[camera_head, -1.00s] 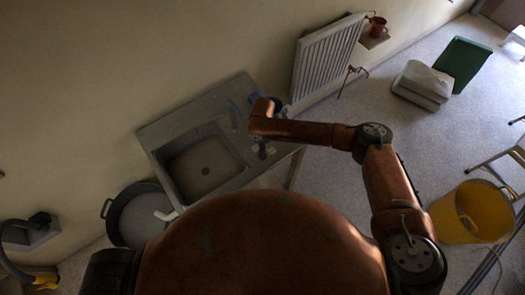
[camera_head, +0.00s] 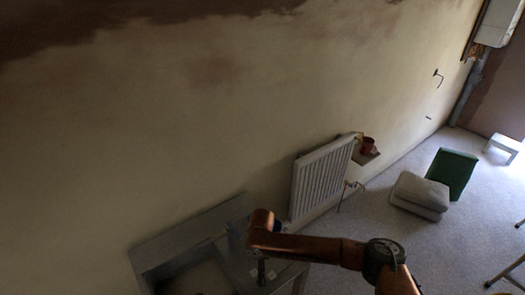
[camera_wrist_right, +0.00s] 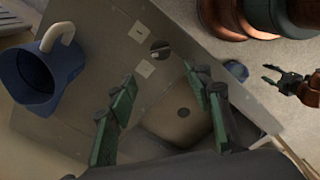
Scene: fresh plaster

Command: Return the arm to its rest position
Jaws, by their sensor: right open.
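My right arm reaches in from the lower right of the head view, its copper forearm over the grey sink unit (camera_head: 190,228). My right gripper (camera_head: 261,271) hangs downward there, small and dark. In the right wrist view the green fingers of this gripper (camera_wrist_right: 162,78) are spread apart with nothing between them. The sink unit's worktop (camera_wrist_right: 110,35) and its basin (camera_wrist_right: 165,125) lie beyond them.
A blue jug (camera_wrist_right: 40,78) with a pale handle stands at the left of the wrist view.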

